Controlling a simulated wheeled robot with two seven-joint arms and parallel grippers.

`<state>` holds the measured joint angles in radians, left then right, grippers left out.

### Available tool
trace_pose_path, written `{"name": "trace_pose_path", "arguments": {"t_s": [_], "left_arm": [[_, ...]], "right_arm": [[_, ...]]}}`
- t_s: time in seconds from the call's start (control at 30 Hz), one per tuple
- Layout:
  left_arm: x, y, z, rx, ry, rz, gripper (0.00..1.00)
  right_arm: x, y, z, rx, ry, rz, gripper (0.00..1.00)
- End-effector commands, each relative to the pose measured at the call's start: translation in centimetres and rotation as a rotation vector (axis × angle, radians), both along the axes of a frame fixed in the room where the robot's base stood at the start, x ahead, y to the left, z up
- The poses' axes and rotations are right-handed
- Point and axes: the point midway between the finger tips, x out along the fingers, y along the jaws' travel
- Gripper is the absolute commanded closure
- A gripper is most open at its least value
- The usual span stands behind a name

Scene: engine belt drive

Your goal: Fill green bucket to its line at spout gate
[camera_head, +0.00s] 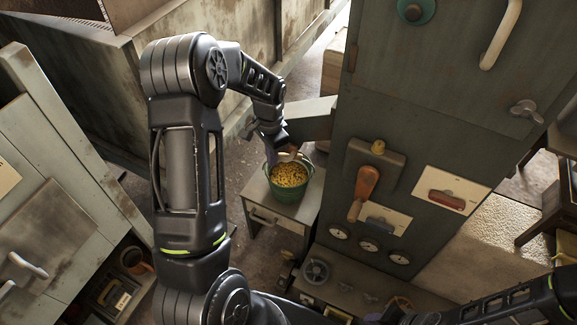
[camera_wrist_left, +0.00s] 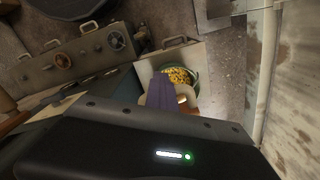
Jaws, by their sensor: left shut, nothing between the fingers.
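The green bucket (camera_head: 296,192) stands on a small light drawer table, with yellow grain (camera_head: 290,174) filling it near the rim. No fill line can be made out. The grey spout (camera_head: 308,119) projects left from the tall dark cabinet, above and behind the bucket. My left gripper (camera_head: 272,152) is shut and empty beside the spout's end, over the bucket's back rim. In the left wrist view, the purple finger (camera_wrist_left: 163,92) partly covers the bucket (camera_wrist_left: 195,80). A small pale and orange part (camera_wrist_left: 182,98) shows beside it; the gate cannot be identified clearly.
The tall cabinet (camera_head: 400,120) carries an orange-handled lever (camera_head: 364,188), a red handle (camera_head: 447,199) and gauges. A drawer table (camera_head: 308,215) bears the bucket. A rusty bin (camera_head: 230,60) stands behind. My right arm enters at lower right.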

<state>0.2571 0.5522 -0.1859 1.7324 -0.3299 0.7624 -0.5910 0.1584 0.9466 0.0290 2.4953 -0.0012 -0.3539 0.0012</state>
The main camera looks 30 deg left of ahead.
Motion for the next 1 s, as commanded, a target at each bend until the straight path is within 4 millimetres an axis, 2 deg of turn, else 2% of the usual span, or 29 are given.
{"name": "trace_pose_path", "arguments": {"t_s": [0.03, 0.3, 1.0], "left_arm": [[1.0, 0.0, 1.9, 0.005, -0.028, -0.003, 1.0], [0.7, 0.0, 4.7, 0.005, -0.022, -0.002, 1.0], [0.4, 0.1, 4.6, 0.002, -0.012, -0.001, 1.0]], "right_arm": [[0.0, 0.0, 1.0, 0.0, 0.0, 0.0, 0.64], [0.0, 0.0, 2.7, 0.0, 0.0, 0.0, 0.64], [-0.2, -0.1, 2.5, -0.004, 0.006, -0.001, 0.64]]}}
